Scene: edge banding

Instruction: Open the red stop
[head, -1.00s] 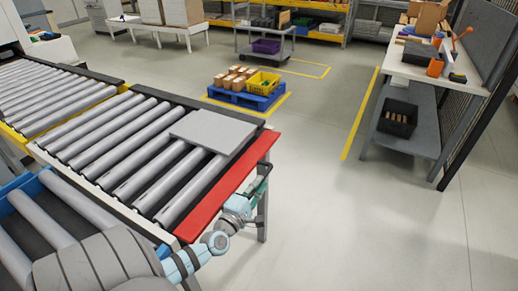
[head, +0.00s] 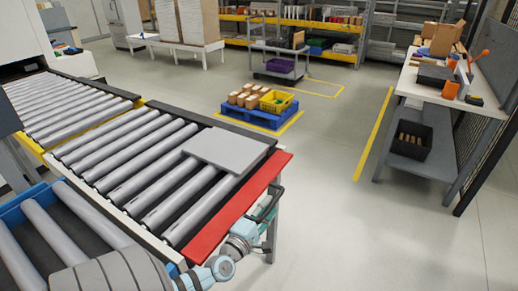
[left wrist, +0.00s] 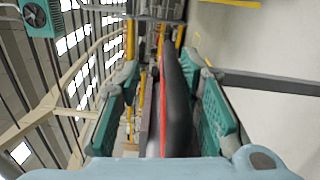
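The red stop (head: 240,205) is a long flat bar along the near right end of the roller conveyor. A grey panel (head: 225,150) lies on the rollers just behind it. My left gripper (head: 268,207) is at the stop's outer edge, toward its far right part. In the left wrist view, the stop's edge (left wrist: 176,95), red and black, stands between the two teal fingers of my left gripper (left wrist: 165,100). The fingers are spread, with a clear gap on the left side; the right finger is close to the stop, and I cannot tell if it touches. My right gripper is not in view.
The roller conveyor (head: 130,165) runs to the back left. A blue pallet (head: 258,116) with boxes and a yellow crate (head: 276,101) stands on the floor beyond. A workbench (head: 440,95) is at the right. The floor right of the stop is clear.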

